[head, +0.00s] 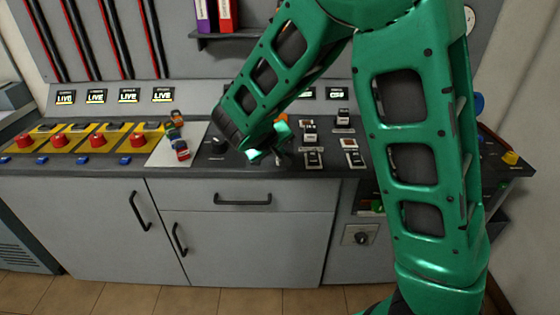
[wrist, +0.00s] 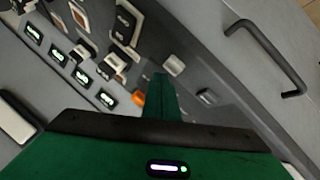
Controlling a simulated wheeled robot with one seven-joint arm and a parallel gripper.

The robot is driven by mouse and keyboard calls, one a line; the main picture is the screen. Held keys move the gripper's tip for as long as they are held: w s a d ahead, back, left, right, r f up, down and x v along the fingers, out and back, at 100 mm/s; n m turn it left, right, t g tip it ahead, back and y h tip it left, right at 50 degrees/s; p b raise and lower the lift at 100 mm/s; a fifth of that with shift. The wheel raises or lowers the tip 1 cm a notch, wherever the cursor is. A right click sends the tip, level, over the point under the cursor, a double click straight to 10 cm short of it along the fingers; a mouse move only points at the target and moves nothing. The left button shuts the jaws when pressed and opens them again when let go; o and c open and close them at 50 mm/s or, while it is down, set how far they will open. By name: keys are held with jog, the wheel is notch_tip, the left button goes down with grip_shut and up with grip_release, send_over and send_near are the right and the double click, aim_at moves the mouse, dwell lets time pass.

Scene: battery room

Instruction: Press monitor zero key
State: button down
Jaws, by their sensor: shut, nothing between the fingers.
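My green gripper (head: 268,152) is low over the right half of the console, fingers down, and it is shut with nothing held. In the wrist view its closed fingers (wrist: 164,92) point at the dark panel among small keys. An orange key (wrist: 138,98) lies just left of the fingers, a pale grey key (wrist: 173,64) just beyond the tips, and a darker grey key (wrist: 207,97) to their right. No readable label shows which is the monitor zero key. I cannot tell whether the fingertips touch the panel or any key.
Black and white rocker switches (head: 310,133) stand right of the gripper. A black knob (head: 218,145) is at its left. Farther left are a light mat (head: 160,155) with coloured items and red buttons (head: 97,141) on yellow plates. Several small lit displays (wrist: 57,55) line the panel.

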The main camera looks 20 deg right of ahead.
jog(key=shift+f, duration=0.8)
dwell(0.9)
jog(key=shift+r, duration=0.85)
jog(key=shift+r, duration=2.55)
jog(key=shift+s+d, duration=0.1)
